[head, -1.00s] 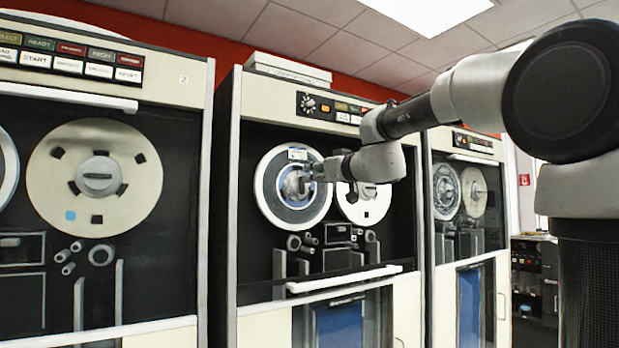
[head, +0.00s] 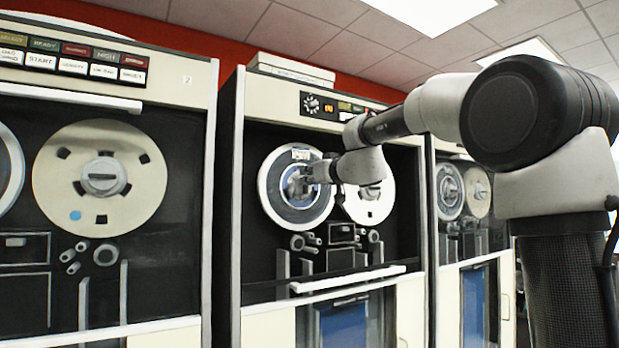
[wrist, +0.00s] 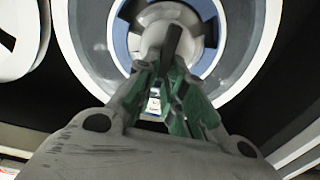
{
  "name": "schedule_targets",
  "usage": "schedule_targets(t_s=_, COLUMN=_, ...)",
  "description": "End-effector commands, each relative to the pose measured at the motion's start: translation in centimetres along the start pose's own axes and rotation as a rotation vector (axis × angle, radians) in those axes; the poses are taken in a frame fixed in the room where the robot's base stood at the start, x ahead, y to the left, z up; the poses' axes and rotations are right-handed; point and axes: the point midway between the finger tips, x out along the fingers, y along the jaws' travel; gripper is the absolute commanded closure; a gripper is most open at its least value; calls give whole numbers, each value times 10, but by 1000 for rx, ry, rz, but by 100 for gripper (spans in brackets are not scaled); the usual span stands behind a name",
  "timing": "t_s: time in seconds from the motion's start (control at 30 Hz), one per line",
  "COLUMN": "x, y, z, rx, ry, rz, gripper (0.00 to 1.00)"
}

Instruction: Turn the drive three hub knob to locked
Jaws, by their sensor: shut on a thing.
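The middle tape drive (head: 228,190) has a left reel (head: 268,205) with a white rim and blue inner ring. At its centre is the hub knob (wrist: 172,38), a pale round hub with a dark grip bar across it in the wrist view. My gripper (head: 304,178) reaches in from the right at this hub. In the wrist view my gripper (wrist: 170,64) has its green-padded fingers closed on the near end of the bar. The bar stands nearly upright there, leaning slightly right at the top. The fingers hide its lower end, and I cannot read any lock marking.
A second reel (head: 381,206) sits close to the right, partly behind my wrist. A white handle bar (head: 347,279) crosses the drive below the reels. Another drive with a cream reel (head: 128,205) stands left, and one more stands right (head: 409,310).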

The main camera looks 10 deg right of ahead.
Motion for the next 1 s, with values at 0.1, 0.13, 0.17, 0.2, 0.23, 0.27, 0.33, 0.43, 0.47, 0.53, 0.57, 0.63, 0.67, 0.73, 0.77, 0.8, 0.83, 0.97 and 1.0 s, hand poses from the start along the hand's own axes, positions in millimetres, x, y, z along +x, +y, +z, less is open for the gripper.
schedule_targets(t_s=0.1, x=0, y=0, z=0, rx=2, ry=0, rz=0, gripper=100)
schedule_targets(t_s=0.13, x=0, y=0, z=0, rx=4, ry=0, rz=0, gripper=100)
schedule_targets(t_s=0.17, x=0, y=0, z=0, rx=7, ry=0, rz=0, gripper=100)
schedule_targets(t_s=0.2, x=0, y=0, z=0, rx=13, ry=0, rz=0, gripper=100)
schedule_targets(t_s=0.23, x=0, y=1, z=0, rx=18, ry=0, rz=0, gripper=100)
schedule_targets(t_s=0.27, x=0, y=1, z=0, rx=26, ry=0, rz=0, gripper=100)
schedule_targets(t_s=0.33, x=0, y=1, z=0, rx=50, ry=0, rz=0, gripper=100)
schedule_targets(t_s=0.43, x=0, y=3, z=0, rx=99, ry=0, rz=1, gripper=100)
schedule_targets(t_s=0.47, x=0, y=3, z=0, rx=119, ry=0, rz=1, gripper=100)
schedule_targets(t_s=0.53, x=0, y=5, z=1, rx=167, ry=0, rz=1, gripper=100)
schedule_targets(t_s=0.57, x=0, y=5, z=1, rx=192, ry=0, rz=1, gripper=100)
schedule_targets(t_s=0.63, x=0, y=7, z=1, rx=251, ry=-1, rz=1, gripper=100)
schedule_targets(t_s=0.67, x=0, y=7, z=2, rx=278, ry=-1, rz=1, gripper=100)
schedule_targets(t_s=0.73, x=0, y=9, z=2, rx=344, ry=-1, rz=0, gripper=100)
schedule_targets(t_s=0.77, x=0, y=10, z=2, rx=374, ry=-1, rz=0, gripper=100)
schedule_targets(t_s=0.8, x=0, y=11, z=3, rx=412, ry=-1, rz=0, gripper=100)
schedule_targets(t_s=0.83, x=0, y=12, z=3, rx=441, ry=-1, rz=1, gripper=100)
schedule_targets(t_s=0.97, x=0, y=14, z=5, rx=563, ry=-1, rz=1, gripper=100)
schedule_targets(t_s=1.0, x=0, y=15, z=5, rx=602, ry=-1, rz=1, gripper=100)
